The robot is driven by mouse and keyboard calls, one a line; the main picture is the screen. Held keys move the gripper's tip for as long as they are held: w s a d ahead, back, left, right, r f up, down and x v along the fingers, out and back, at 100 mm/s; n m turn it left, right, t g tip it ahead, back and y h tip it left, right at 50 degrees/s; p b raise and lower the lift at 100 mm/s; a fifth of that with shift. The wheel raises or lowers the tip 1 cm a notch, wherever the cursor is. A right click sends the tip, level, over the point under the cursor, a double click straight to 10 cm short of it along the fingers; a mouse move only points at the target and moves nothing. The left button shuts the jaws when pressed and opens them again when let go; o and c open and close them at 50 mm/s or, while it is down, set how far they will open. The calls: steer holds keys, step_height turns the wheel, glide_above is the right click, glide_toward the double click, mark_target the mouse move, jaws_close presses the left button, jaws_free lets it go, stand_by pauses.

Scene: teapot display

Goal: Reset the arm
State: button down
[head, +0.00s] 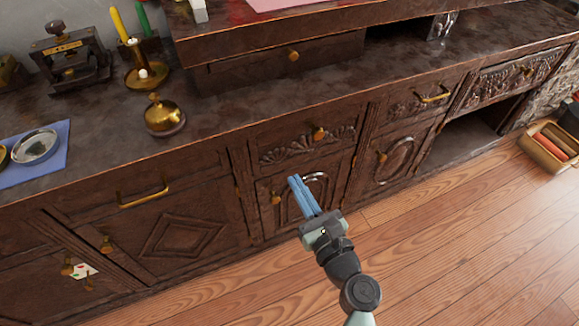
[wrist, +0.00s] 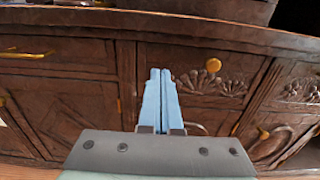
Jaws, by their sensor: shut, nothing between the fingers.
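My gripper (head: 294,180) has two blue fingers that lie close together with nothing between them. In the head view it hangs in front of a carved cabinet door (head: 286,209) of the dark wooden sideboard (head: 210,160), above the wooden floor. The wrist view shows the shut fingers (wrist: 160,72) pointing toward the sideboard front, left of a carved drawer's round brass knob (wrist: 214,65). I cannot tell whether the fingers touch the wood.
On the sideboard top stand a brass bell (head: 163,117), a candle holder (head: 146,76), a small press (head: 75,57) and a dish (head: 37,146) on a blue cloth. Brass handles (head: 144,194) stick out from the front. A box (head: 550,145) stands far right. The floor (head: 440,240) is clear.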

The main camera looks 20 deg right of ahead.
steer(key=w+a+r+n+t+y, duration=0.15)
steer(key=a+r+n, duration=0.25)
steer(key=r+n, duration=0.4)
steer(key=w+a+r+n+y, duration=0.1)
steer(key=w+a+r+n, duration=0.25)
steer(key=r+n, duration=0.45)
steer(key=w+a+r+n+t+y, duration=0.15)
steer(key=a+r+n, duration=0.3)
steer(key=r, duration=0.75)
steer(key=s+a+r+n+t+h+p, duration=0.15)
steer(key=s+r+n, duration=0.35)
steer(key=r, duration=0.5)
steer(key=s+a+r+n+t+h, duration=0.1)
steer(key=s+r+n+t+h, duration=0.3)
steer(key=r, duration=0.6)
steer(key=s+a+r+n+t+y+p, duration=0.1)
steer(key=s+a+r+n, duration=0.1)
steer(key=s+r+n, duration=0.6)
step_height(320, 180, up, 34)
steer(key=w+m+p, duration=0.2)
steer(key=p, duration=3)
steer(key=shift+w+p, duration=0.25)
steer(key=shift+p, duration=0.15)
steer(key=shift+d, duration=0.1)
